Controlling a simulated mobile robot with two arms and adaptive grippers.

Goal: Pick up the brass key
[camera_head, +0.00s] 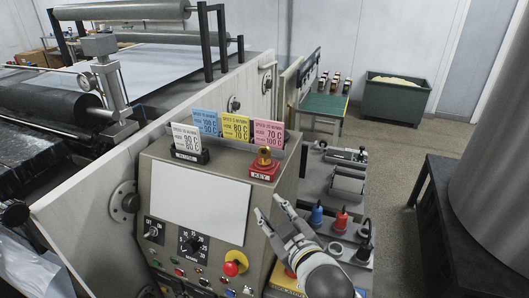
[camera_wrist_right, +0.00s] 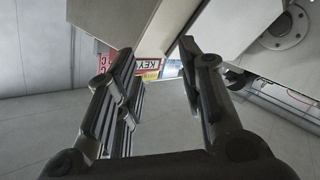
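The brass key (camera_head: 264,154) stands upright on a red base (camera_head: 263,172) labelled KEY, on the top ledge of the grey control console (camera_head: 215,210). My right gripper (camera_head: 268,207) is open and empty, in front of and below the red base in the head view, apart from it. In the right wrist view the open fingers (camera_wrist_right: 157,55) frame part of the KEY label (camera_wrist_right: 158,91) beyond them. The key itself cannot be made out clearly there. My left gripper is not clearly in view.
Coloured cards (camera_head: 236,127) stand behind the key, and a white card (camera_head: 187,138) in a black holder stands to its left. A red mushroom button (camera_head: 231,268) and dials are on the console front. Blue (camera_head: 317,216) and red (camera_head: 341,220) bottles stand right of my right gripper.

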